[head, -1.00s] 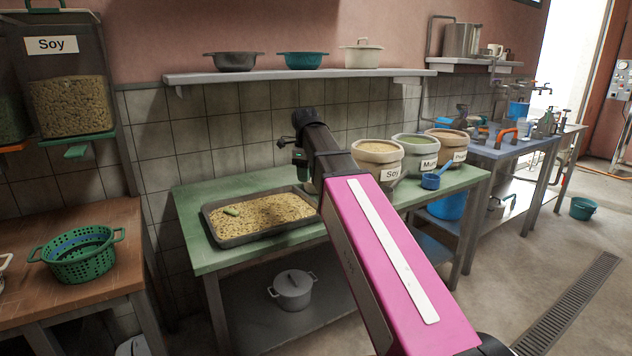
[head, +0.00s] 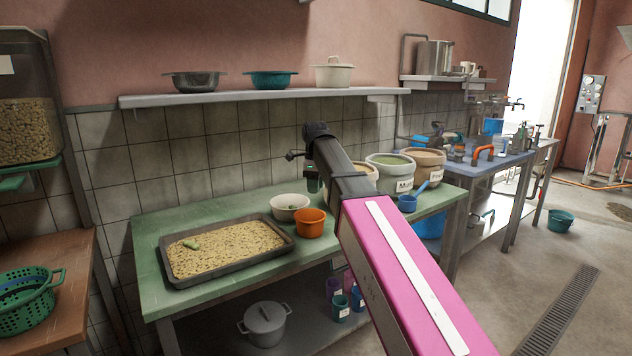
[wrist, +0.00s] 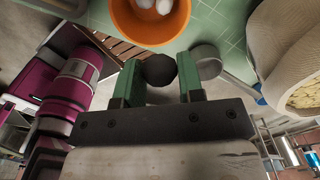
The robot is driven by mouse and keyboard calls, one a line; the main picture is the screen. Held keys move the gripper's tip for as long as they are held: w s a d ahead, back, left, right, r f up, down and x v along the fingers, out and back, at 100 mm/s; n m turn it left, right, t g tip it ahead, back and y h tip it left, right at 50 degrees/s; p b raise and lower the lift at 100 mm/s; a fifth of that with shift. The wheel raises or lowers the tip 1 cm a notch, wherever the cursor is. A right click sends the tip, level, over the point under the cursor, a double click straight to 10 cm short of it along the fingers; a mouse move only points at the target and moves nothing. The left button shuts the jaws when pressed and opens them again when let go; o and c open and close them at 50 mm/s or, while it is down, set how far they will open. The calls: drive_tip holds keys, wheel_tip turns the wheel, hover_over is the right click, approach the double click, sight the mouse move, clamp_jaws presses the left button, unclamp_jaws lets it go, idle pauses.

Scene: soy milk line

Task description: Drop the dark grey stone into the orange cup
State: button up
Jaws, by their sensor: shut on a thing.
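The dark grey stone (wrist: 159,70) is round and sits between the green fingers of my gripper (wrist: 160,82) in the wrist view. My gripper is shut on it. The orange cup (head: 310,224) stands on the green table, just right of the tray. In the wrist view the orange cup (wrist: 133,32) is at the top, beyond the fingertips, with whitish rounded things inside. The stone appears apart from the cup.
A white bowl (head: 288,203) stands behind the cup. A dark tray (head: 180,279) of beans with a green thing on it fills the table's left. Labelled bins (head: 388,172) and a blue scoop (head: 407,203) are at the right. A shelf (head: 230,97) with pots hangs above.

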drive_tip(key=shift+f, duration=1.85)
drive_tip(key=o, duration=1)
wheel_tip(320, 180, up, 11)
drive_tip(key=shift+f, duration=0.1)
drive_tip(key=shift+s, duration=0.1)
